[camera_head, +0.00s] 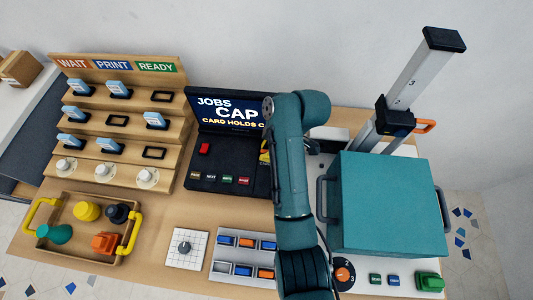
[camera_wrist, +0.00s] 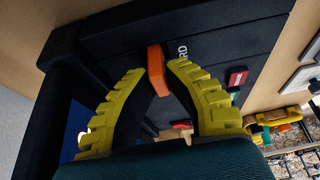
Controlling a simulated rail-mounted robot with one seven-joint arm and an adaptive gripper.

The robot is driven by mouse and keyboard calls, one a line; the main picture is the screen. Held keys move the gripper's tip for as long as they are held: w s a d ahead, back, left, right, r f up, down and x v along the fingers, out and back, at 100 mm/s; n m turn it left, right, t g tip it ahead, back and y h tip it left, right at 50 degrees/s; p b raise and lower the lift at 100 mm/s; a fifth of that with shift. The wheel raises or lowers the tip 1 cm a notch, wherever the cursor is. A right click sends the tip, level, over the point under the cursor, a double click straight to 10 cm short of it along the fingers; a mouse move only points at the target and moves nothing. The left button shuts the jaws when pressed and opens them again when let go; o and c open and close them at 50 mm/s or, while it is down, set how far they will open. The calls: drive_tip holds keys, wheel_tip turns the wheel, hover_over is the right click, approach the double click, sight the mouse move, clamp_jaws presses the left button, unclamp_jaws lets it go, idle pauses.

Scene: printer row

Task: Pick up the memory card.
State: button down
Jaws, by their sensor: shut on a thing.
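The memory card appears as an orange slab (camera_wrist: 157,70) in the wrist view, between the yellow tips of my gripper (camera_wrist: 160,67). My gripper is shut on it. The card is at the dark face of the console (camera_wrist: 210,35), beside white lettering that is partly cut off. Whether it still sits in a slot or is clear of it, I cannot tell. In the head view the console (camera_head: 221,184) stands mid-table, and my arm hides the card and most of my gripper; only a bit of yellow finger shows at the arm's left edge.
A rack (camera_head: 105,130) with printer-like models stands at the left. A wooden tray with yellow handles (camera_head: 70,243) holds coloured parts at front left. A holder (camera_head: 243,280) of blue and orange pieces lies front centre. A large teal box (camera_head: 385,205) stands right of my arm.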

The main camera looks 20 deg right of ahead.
sight(266, 151)
idle(0.3)
wheel_tip(266, 151, up, 10)
drive_tip(key=p, duration=0.5)
drive_tip(key=shift+p, duration=0.35)
